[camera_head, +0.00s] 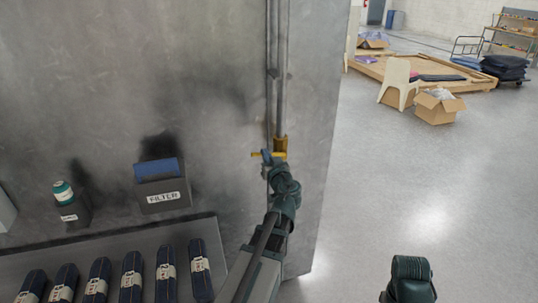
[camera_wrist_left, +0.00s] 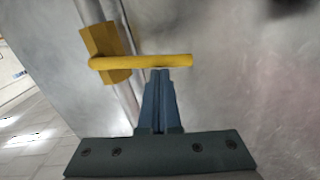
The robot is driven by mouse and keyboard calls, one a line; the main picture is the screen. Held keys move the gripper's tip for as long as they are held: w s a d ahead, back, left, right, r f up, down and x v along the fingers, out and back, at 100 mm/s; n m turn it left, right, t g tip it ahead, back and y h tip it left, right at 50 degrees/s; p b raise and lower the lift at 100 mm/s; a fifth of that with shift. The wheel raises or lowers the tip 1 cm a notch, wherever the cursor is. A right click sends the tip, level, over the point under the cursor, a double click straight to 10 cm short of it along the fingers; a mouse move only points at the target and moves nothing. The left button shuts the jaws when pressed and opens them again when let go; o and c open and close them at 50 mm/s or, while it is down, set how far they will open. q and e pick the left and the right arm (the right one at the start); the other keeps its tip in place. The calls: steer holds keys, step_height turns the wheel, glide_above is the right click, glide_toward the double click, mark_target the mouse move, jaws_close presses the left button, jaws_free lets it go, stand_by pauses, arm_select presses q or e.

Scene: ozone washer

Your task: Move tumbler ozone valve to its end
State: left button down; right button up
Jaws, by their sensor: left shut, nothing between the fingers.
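The yellow ozone valve (camera_head: 280,146) sits on a vertical grey pipe at the right part of the metal wall. Its yellow handle (camera_head: 256,154) points left, crosswise to the pipe. In the left wrist view the valve body (camera_wrist_left: 104,45) is at the upper left, and the bar-shaped handle (camera_wrist_left: 145,62) runs across to the right. My left gripper (camera_head: 267,160) is shut and empty at the handle. In the left wrist view its fingertips (camera_wrist_left: 160,72) are just below the handle bar; I cannot tell whether they touch it. My right gripper is out of view.
A FILTER box (camera_head: 163,190), a small thread-spool holder (camera_head: 72,206) and a shelf of rolled denim (camera_head: 132,272) are left of my arm. Open floor (camera_head: 400,180) lies to the right. Cardboard boxes (camera_head: 437,106) and a chair stand farther back.

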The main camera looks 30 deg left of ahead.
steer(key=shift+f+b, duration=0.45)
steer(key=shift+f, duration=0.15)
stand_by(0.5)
